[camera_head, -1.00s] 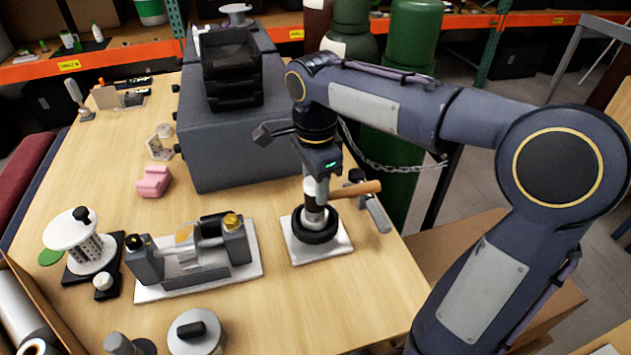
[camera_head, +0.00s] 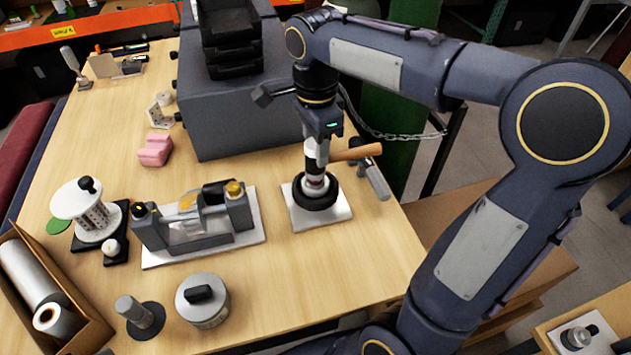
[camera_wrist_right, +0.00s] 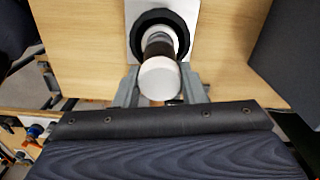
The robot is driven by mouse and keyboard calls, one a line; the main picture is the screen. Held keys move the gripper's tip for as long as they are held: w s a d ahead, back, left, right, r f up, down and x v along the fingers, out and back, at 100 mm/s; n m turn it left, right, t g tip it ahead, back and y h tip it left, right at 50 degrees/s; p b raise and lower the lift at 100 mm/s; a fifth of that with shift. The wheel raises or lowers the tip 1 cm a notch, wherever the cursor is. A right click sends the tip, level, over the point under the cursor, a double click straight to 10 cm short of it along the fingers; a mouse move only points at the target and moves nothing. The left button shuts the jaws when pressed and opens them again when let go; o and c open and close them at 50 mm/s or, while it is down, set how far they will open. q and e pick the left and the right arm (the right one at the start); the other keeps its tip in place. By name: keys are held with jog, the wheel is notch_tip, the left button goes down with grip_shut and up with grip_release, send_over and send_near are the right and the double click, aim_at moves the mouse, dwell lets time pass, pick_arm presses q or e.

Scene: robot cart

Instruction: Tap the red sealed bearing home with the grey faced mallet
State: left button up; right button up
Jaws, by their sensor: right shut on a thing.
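My right gripper (camera_head: 318,150) points down over the right of the table, shut on the mallet. The mallet's dark head with pale faces stands upright in the jaws, and its wooden handle (camera_head: 357,152) sticks out to the right. In the right wrist view the pale upper face (camera_wrist_right: 160,78) fills the gap between the fingers. Below it a thick black ring (camera_head: 315,201) lies on a white plate (camera_head: 338,211). My left gripper is not in view.
A grey cylindrical piece (camera_head: 377,181) is right of the plate. A bench fixture (camera_head: 195,228) stands to the left, a round lidded pot (camera_head: 203,301) in front. A large grey cabinet (camera_head: 230,125) stands behind. The table's front right is clear.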

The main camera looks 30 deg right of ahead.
jog(key=shift+f+b, duration=0.6)
jog(key=shift+f, duration=0.35)
dwell(0.3)
jog(key=shift+r, duration=0.15)
jog(key=shift+r+p, duration=0.75)
jog(key=shift+p, duration=0.1)
jog(key=shift+f+b, duration=0.65)
jog(key=shift+f, duration=0.3)
dwell(0.7)
jog(key=shift+r, duration=0.1)
jog(key=shift+r+p, duration=0.7)
jog(key=shift+p, duration=0.1)
